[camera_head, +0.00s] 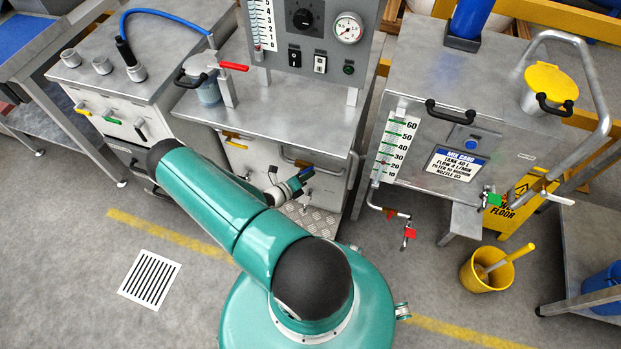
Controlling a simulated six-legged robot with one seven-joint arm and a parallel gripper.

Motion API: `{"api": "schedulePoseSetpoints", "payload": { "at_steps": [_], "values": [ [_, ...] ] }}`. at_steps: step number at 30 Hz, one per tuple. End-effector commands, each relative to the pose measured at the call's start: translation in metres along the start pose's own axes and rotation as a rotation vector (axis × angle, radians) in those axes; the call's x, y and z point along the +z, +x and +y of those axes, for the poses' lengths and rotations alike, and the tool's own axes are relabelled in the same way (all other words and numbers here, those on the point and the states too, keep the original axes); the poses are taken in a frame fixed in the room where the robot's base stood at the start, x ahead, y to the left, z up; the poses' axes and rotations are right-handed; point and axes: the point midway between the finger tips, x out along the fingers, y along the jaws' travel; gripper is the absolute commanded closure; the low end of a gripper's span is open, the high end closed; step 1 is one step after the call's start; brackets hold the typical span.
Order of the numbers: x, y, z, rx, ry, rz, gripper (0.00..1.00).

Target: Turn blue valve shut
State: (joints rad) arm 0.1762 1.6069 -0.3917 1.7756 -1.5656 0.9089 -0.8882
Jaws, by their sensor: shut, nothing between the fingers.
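A small blue part (294,184), which looks like the blue valve's handle, shows at the front of the middle steel cabinet, low down. My gripper (284,192) is a small grey and dark shape right beside it, just past my teal arm. The fingers look shut with nothing between them. Whether the gripper touches the blue part is too small to tell. My arm hides the cabinet front to the left of it, and the valve body and pipe are not clearly visible.
Red-handled valves (409,232) and a green-handled valve (495,199) hang under the right tank (440,100). A yellow bucket (486,270) stands on the floor at right. A floor grate (149,280) lies at left. A yellow-handled valve (232,135) is on the middle cabinet.

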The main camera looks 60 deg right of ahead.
Motion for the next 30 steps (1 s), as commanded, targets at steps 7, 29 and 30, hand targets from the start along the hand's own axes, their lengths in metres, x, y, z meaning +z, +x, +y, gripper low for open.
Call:
{"api": "schedulePoseSetpoints", "payload": {
  "at_steps": [7,29,30],
  "values": [
    [0.013,-0.007,0.0,-0.115,-0.193,-0.003,1.0],
    [0.029,-0.017,0.004,-0.207,-0.351,-0.002,1.0],
    [0.029,-0.017,0.004,-0.207,-0.351,-0.002,1.0]
  ]
}}
